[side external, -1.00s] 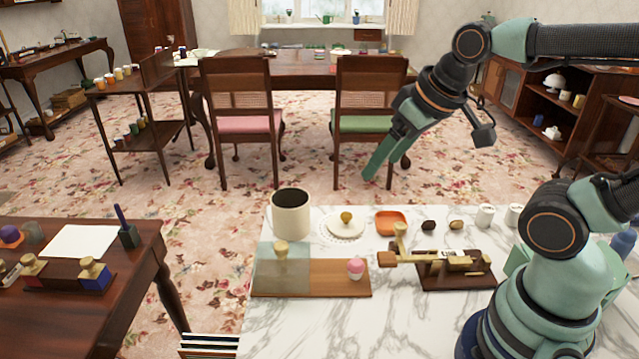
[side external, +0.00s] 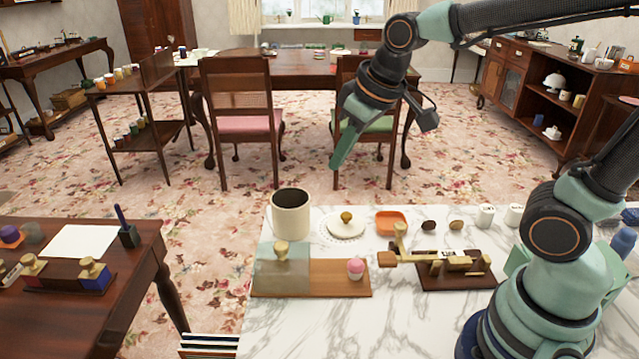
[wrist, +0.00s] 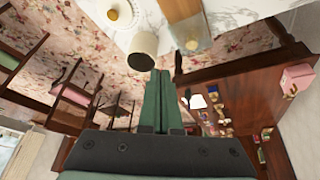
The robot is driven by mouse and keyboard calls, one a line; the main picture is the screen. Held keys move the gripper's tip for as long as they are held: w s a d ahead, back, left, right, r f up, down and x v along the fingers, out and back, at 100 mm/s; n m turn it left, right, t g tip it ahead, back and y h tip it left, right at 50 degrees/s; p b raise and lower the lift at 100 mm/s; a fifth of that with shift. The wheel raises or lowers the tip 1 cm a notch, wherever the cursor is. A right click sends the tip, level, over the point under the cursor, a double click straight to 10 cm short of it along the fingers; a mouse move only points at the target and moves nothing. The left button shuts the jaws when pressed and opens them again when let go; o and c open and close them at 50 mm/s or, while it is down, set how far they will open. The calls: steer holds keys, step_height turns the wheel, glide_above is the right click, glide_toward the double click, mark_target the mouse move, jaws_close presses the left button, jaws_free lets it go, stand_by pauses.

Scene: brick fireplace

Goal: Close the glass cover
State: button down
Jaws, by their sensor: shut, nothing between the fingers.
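The glass cover (side external: 270,280) is a see-through pane with a brass knob (side external: 281,252) on top. It lies over the left half of a wooden board (side external: 335,283) on the white marble table. A pink-topped cupcake-like piece (side external: 355,268) stands uncovered on the bare right half. In the wrist view the glass cover (wrist: 200,26) is at the top, beyond the fingers. My gripper (side external: 338,162) is shut and empty, in the air above and behind the board, apart from the cover. Its shut fingers (wrist: 158,74) point up in the wrist view.
A tall cream mug (side external: 290,215) stands just behind the glass cover. A white plate (side external: 345,230) and an orange dish (side external: 390,222) are behind the board. A dark wooden stand with brass parts (side external: 455,275) is to its right. The marble in front is clear.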

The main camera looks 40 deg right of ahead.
steer(key=w+a+f+n+g, duration=0.1)
steer(key=w+a+f+n, duration=0.2)
steer(key=w+a+f, duration=0.45)
glide_above(291, 255)
steer(key=w+a, duration=0.3)
steer(key=shift+n+y, duration=0.3)
steer(key=shift+s+d+f, duration=0.1)
steer(key=shift+f, duration=2.15)
steer(key=shift+s+d+f, duration=0.1)
steer(key=shift+f, duration=2.1)
steer(key=shift+s+d, duration=1.4)
steer(key=shift+s, duration=0.05)
steer(key=shift+w, duration=0.15)
